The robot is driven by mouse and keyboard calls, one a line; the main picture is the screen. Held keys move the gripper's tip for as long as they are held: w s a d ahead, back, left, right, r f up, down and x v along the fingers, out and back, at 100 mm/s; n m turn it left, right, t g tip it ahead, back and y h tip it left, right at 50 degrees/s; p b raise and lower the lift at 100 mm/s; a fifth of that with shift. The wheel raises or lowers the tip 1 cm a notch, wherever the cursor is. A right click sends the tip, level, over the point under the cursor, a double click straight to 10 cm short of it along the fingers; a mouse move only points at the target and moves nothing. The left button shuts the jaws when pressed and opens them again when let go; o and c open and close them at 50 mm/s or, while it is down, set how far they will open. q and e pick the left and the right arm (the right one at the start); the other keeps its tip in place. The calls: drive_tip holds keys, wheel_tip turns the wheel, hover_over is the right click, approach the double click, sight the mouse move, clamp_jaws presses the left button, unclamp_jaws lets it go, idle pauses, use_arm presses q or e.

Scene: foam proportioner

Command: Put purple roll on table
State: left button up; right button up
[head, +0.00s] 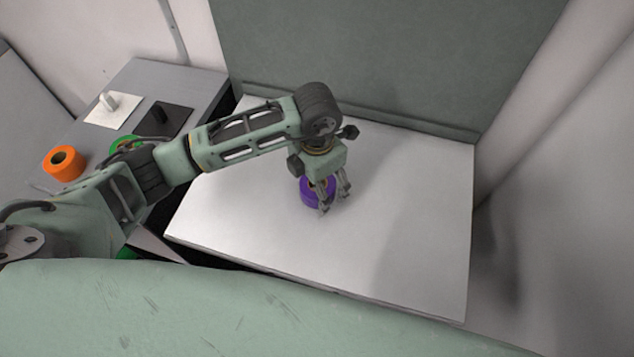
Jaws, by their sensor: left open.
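The purple roll (311,196) is on the white table (400,220), a little left of the table's middle. My left gripper (335,205) points down at the roll, with its fingers over and beside the roll's right part. The jaws are open. The gripper and its fingers hide part of the roll, and I cannot tell whether a finger touches it. My right gripper is not in view.
A grey side surface at the left holds an orange roll (63,163), a green roll (124,144) partly hidden by my arm, a white plate with a peg (112,108) and a black plate (166,120). A grey-green panel (380,60) stands behind the table. The table's right side is clear.

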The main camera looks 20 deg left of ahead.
use_arm(q)
drive_tip(key=shift+w+r, duration=0.1)
drive_tip(key=shift+r, duration=0.3)
wheel_tip(320, 180, up, 11)
drive_tip(key=b, duration=0.2)
drive_tip(key=shift+r+b, duration=0.2)
drive_tip(key=shift+b, duration=0.2)
